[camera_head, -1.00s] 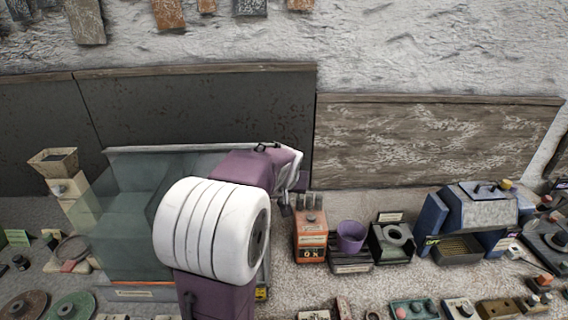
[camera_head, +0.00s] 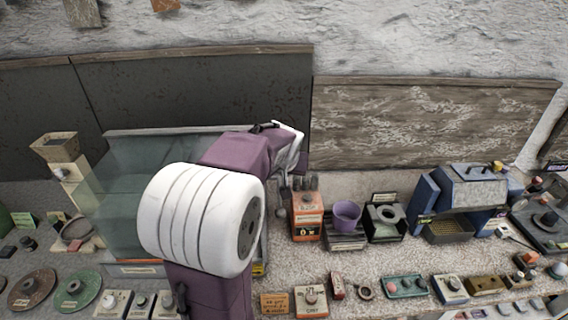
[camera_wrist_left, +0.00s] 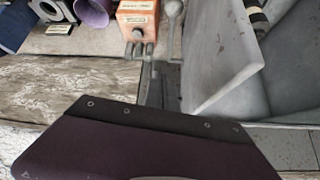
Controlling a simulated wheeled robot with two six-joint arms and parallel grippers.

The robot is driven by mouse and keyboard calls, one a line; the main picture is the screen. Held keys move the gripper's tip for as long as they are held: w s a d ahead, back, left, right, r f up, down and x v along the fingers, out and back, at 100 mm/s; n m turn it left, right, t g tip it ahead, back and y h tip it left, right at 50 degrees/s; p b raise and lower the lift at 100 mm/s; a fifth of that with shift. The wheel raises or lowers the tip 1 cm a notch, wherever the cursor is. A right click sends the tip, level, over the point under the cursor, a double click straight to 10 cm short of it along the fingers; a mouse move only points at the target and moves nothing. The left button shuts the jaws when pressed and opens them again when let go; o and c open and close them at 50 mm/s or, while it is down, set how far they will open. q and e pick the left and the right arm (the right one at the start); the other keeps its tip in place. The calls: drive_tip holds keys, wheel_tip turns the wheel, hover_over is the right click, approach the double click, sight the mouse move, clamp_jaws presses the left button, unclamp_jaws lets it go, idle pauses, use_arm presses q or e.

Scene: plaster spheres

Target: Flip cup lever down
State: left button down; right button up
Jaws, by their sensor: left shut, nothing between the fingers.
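A slim grey lever with a rounded, spoon-like end (camera_wrist_left: 174,8) shows in the left wrist view, beside the orange box (camera_wrist_left: 137,14) and the pale grey panel. In the head view a small grey rounded end (camera_head: 282,210) hangs just left of the orange box (camera_head: 307,216). My left gripper (camera_head: 284,183) is close to it, largely hidden behind my white and purple arm. In the left wrist view the narrow grey fingers (camera_wrist_left: 154,88) are together and empty near the lever's stem; contact cannot be told. A purple cup (camera_head: 347,214) stands right of the orange box.
A glass-sided case (camera_head: 130,215) stands left of my gripper, partly behind my arm. A black holder (camera_head: 385,220) and a blue machine (camera_head: 470,205) stand to the right. Several small switch boxes line the front. A wooden board (camera_head: 430,125) is behind.

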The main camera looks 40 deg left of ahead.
use_arm(q)
drive_tip(key=s+d+f+b, duration=0.2)
drive_tip(key=s+d, duration=0.1)
drive_tip(key=s, duration=0.2)
drive_tip(key=shift+d+f+b, duration=0.2)
drive_tip(key=shift+f+b, duration=0.1)
drive_tip(key=shift+f, duration=0.1)
use_arm(e)
wheel_tip(320, 180, down, 4)
drive_tip(key=shift+w+a+r, duration=0.1)
drive_tip(key=shift+a+r, duration=0.05)
drive_tip(key=shift+r, duration=0.05)
use_arm(q)
drive_tip(key=shift+a, duration=0.15)
use_arm(e)
drive_tip(key=shift+a, duration=0.1)
